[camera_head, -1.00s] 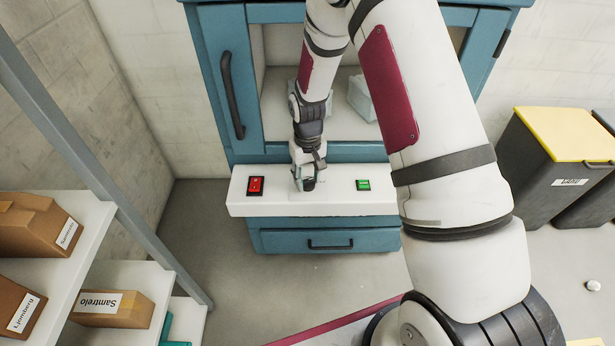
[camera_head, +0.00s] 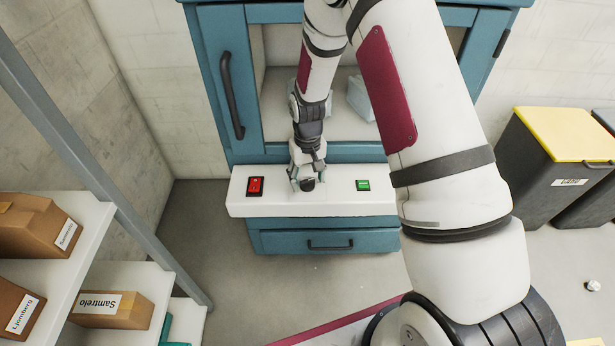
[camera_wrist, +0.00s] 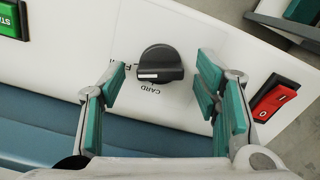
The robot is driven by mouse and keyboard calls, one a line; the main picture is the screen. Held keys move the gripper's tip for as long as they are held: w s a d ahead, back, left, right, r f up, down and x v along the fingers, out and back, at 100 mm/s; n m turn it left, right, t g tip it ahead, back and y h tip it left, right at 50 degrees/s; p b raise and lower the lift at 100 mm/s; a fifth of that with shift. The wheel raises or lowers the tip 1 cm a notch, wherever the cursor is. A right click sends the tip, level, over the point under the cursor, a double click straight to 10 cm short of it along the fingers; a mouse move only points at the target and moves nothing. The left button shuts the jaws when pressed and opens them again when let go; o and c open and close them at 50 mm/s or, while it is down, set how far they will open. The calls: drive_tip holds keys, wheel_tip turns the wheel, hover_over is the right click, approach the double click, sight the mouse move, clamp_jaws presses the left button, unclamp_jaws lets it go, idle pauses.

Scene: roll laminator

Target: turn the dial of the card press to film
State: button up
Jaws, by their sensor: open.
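The card press is a white panel (camera_head: 345,199) on a teal cabinet. Its dial (camera_wrist: 160,63) is a black round knob with a ridge and a white mark on the ridge's left half. In the wrist view the word CARD stands just below the dial. A label starting with F is at its left, partly hidden by a finger. My gripper (camera_wrist: 161,72) is open, with green-padded fingers on the left and right of the dial. Gaps show between both pads and the knob. In the head view my gripper (camera_head: 307,181) is over the panel's middle.
A red switch (camera_head: 255,186) is on the panel left of my gripper, and a green switch (camera_head: 363,185) is on the right. A shelf with boxes (camera_head: 113,309) stands at the left. A yellow-lidded bin (camera_head: 565,135) stands at the right.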

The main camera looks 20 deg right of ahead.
wheel_tip(320, 180, up, 12)
idle(0.6)
wheel_tip(320, 180, up, 11)
drive_tip(key=t+p, duration=0.1)
hover_over(308, 181)
drive_tip(key=s, duration=0.5)
drive_tip(key=s+r+t+p, duration=0.1)
drive_tip(key=s+r+p, duration=0.1)
drive_tip(key=s+r, duration=0.6)
drive_tip(key=s+r+t+p, duration=0.1)
drive_tip(key=s+r, duration=0.4)
drive_tip(key=s, duration=0.4)
drive_tip(key=s+r+t+p, duration=0.1)
drive_tip(key=s+r, duration=0.4)
drive_tip(key=s, duration=0.5)
drive_tip(key=shift+d, duration=0.15)
